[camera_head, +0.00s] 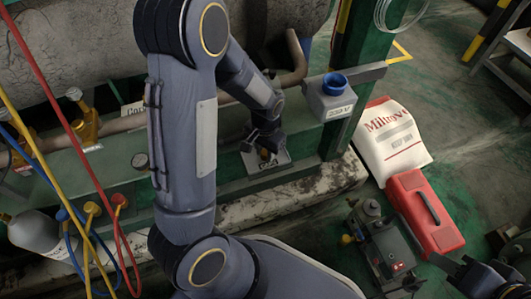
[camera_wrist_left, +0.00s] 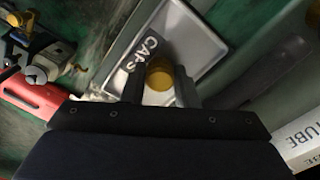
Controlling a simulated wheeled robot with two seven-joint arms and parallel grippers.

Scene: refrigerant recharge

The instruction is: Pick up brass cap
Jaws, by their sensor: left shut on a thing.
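The brass cap (camera_head: 264,154) is small, round and yellow, at the labelled white tray (camera_head: 282,159) on the green bench. In the left wrist view the cap (camera_wrist_left: 159,76) sits between the two dark fingers of my left gripper (camera_wrist_left: 160,87), over the tray (camera_wrist_left: 207,52). In the head view my left gripper (camera_head: 264,146) points down at the tray and is shut on the cap. I cannot tell whether the cap still touches the tray. My right gripper (camera_head: 452,269) is at the lower right corner, away from the cap; its jaw opening is unclear.
Hoses (camera_head: 62,130) hang at the left. A white sack (camera_head: 393,145), a red case (camera_head: 424,215) and a pump-like machine (camera_head: 385,245) stand on the floor at right.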

